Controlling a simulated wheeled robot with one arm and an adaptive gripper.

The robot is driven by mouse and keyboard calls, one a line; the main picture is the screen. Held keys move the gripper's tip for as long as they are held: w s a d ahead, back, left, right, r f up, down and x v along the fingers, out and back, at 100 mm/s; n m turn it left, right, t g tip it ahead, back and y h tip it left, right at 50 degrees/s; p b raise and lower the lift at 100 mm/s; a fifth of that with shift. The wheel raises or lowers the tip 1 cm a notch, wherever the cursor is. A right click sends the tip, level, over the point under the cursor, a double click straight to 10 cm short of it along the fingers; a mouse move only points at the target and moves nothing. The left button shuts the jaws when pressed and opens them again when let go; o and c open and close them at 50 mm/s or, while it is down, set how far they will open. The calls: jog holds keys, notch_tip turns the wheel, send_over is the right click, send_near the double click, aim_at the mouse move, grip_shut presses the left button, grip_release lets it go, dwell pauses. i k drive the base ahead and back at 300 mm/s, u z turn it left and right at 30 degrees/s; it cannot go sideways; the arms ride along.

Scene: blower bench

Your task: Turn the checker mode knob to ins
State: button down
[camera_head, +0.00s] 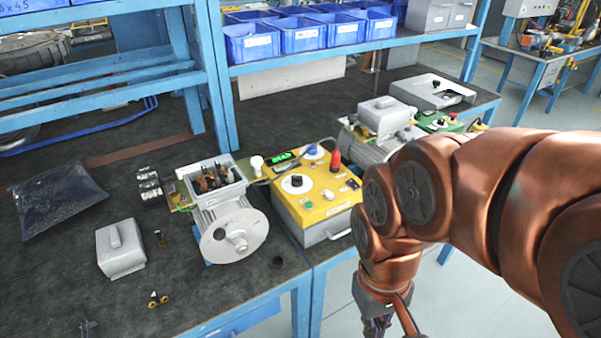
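The checker (313,203) is a box with a yellow top panel and grey sides, standing near the front edge of the bench. A black knob with a light mark (297,181) sits on the left of its panel; its label is too small to read. A red part (336,160) stands at the panel's right. My gripper (376,328) hangs in front of the bench edge, below and right of the checker, partly cut off by the bottom of the picture. Its fingers are too small to judge.
An opened blower motor (231,232) stands left of the checker, joined by a cable. A grey cover (120,248), small brass parts (158,299) and a dark bag (58,199) lie on the bench. A second motor (368,145) stands behind. Blue bins (252,43) line the shelf.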

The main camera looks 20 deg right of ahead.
aim_at(297, 182)
jog(key=k, duration=0.4)
jog(key=z, duration=0.75)
jog(key=i, duration=0.65)
jog(key=u, duration=1.85)
jog(key=i, duration=0.5)
jog(key=u, duration=0.1)
